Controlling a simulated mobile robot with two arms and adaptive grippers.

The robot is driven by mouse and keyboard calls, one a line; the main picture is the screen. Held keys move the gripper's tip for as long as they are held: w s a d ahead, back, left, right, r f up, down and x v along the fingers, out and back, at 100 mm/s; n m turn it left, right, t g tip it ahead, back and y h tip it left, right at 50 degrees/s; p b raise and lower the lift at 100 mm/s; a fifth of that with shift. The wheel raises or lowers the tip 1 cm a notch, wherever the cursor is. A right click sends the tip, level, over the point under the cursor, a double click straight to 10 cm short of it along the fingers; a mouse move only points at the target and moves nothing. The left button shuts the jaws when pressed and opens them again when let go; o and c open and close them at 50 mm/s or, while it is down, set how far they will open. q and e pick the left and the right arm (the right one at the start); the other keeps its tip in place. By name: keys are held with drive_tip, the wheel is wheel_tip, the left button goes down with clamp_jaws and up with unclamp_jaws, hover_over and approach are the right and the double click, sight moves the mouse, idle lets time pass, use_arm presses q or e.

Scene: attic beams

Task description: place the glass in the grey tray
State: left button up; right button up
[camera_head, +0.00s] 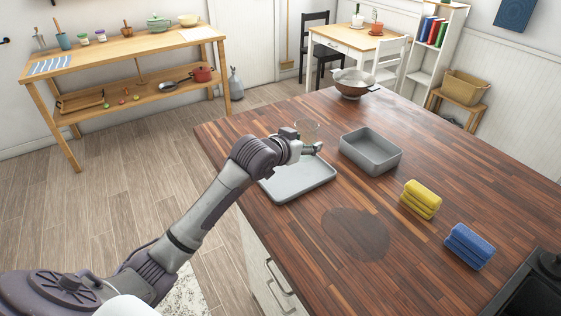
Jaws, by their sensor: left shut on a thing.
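The clear glass (307,129) is faint, and part of it is hidden behind my left gripper. My left gripper (312,147) is shut on the glass. In the picture, glass and gripper show at the far edge of the flat grey tray (302,186); I cannot tell the exact height between them. The tray lies on the dark wooden counter, and my left arm covers its left part. Its visible surface looks empty. My right gripper is not in view.
A deeper grey bin (371,158) stands right of the tray. A metal bowl (354,86) sits farther back. A dark damp-looking patch (356,234) is in front.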

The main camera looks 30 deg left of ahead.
use_arm(q)
drive_tip(key=a+f, duration=0.2)
drive_tip(key=a, duration=0.1)
drive_tip(key=w+a+f+p, duration=0.1)
drive_tip(key=a+f, duration=0.1)
drive_tip(key=a, duration=0.1)
drive_tip(key=w+a+f, duration=0.1)
drive_tip(key=a, duration=0.2)
drive_tip(key=shift+w+a+f, duration=0.15)
drive_tip(key=shift+a+f, duration=0.15)
drive_tip(key=shift+f, duration=0.1)
wheel_tip(320, 180, down, 4)
drive_tip(key=shift+r+p, duration=0.15)
drive_tip(key=shift+p, duration=0.45)
drive_tip(key=shift+a+f, duration=0.1)
drive_tip(key=shift+f, duration=0.15)
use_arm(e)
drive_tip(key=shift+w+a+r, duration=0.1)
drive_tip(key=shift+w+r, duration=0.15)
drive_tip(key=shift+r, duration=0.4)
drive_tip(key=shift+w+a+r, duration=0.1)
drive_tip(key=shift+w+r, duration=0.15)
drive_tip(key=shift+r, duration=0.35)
use_arm(q)
drive_tip(key=o, duration=0.9)
drive_tip(key=shift+f, duration=0.2)
drive_tip(key=o, duration=0.5)
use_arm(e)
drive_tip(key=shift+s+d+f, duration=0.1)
